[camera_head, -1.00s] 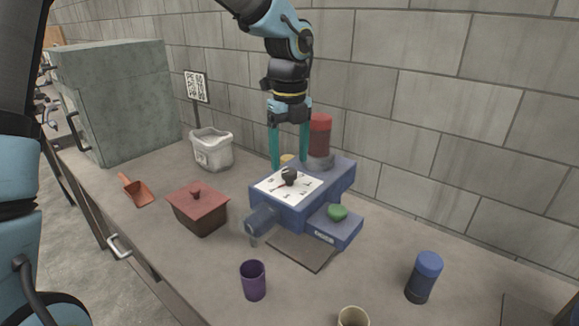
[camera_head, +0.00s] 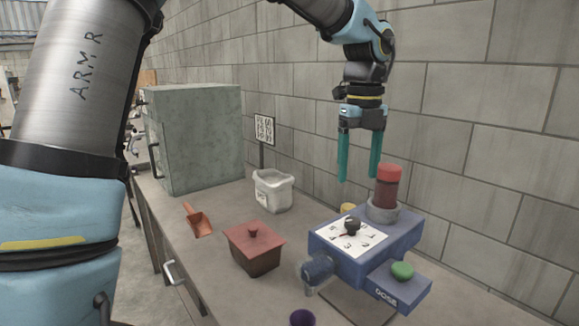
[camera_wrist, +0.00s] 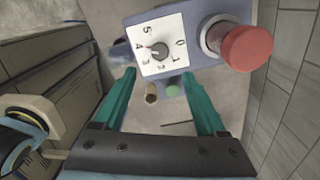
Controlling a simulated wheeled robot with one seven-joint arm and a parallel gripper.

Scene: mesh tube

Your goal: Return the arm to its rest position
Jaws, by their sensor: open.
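My gripper (camera_head: 359,178) has two teal fingers, spread apart with nothing between them. It hangs above the back of the blue dosing machine (camera_head: 386,236), left of the red-capped container (camera_head: 388,186) on it. The machine has a white dial plate with numbers and a dark knob (camera_head: 352,225). In the wrist view my gripper (camera_wrist: 160,80) is open, with the dial plate (camera_wrist: 171,45) beyond its fingertips and the red cap (camera_wrist: 246,49) to the right.
A lidded red-brown box (camera_head: 254,250), an orange scoop (camera_head: 198,221) and a white bin (camera_head: 272,190) stand on the bench to the left. A grey-green cabinet (camera_head: 195,137) is at the back left. A block wall (camera_head: 480,130) runs close behind the machine.

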